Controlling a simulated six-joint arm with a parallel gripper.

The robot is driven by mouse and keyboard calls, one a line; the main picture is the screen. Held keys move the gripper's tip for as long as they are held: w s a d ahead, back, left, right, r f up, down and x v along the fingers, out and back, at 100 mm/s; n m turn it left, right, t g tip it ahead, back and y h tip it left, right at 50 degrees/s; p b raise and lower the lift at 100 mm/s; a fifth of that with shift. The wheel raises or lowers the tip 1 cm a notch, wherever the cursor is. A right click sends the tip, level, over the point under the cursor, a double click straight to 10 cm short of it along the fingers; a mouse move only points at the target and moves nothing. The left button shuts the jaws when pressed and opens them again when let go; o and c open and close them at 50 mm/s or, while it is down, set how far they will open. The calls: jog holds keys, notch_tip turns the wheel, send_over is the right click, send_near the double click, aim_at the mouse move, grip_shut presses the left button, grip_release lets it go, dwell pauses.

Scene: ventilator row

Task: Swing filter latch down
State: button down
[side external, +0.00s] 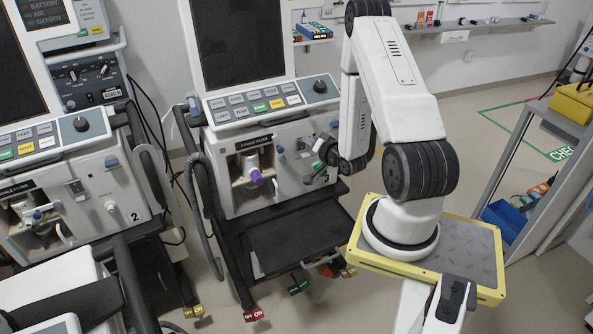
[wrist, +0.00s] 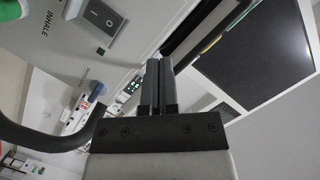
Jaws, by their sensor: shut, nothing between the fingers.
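The middle ventilator (side external: 290,190), marked 3, has an open filter bay (side external: 238,193) under a dark filter label. A white fitting with a purple end (side external: 256,179) sits in the bay. I cannot tell for sure which part is the filter latch. My gripper (side external: 317,168) is at the right of this ventilator's front, to the right of the bay and apart from the purple end. In the wrist view my gripper's fingers (wrist: 160,85) are shut together and empty. A light panel with the word INHALE and a grey switch plate (wrist: 103,20) is beyond them.
Ventilator 2 (side external: 110,190) stands at the left with a similar bay. A grey hose (side external: 210,215) hangs between the machines. A dark shelf (side external: 290,245) juts out below the bay. In the wrist view a black curved bar (wrist: 45,140) is at the left and a dark screen (wrist: 265,55) at the right.

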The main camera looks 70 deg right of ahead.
aim_at(280, 151)
jog(key=x, duration=0.6)
jog(key=shift+w+a+f, duration=0.5)
jog(key=shift+f, duration=0.3)
jog(key=shift+w+a+f, duration=0.4)
jog(key=shift+a+f, duration=0.1)
jog(key=shift+f, duration=0.2)
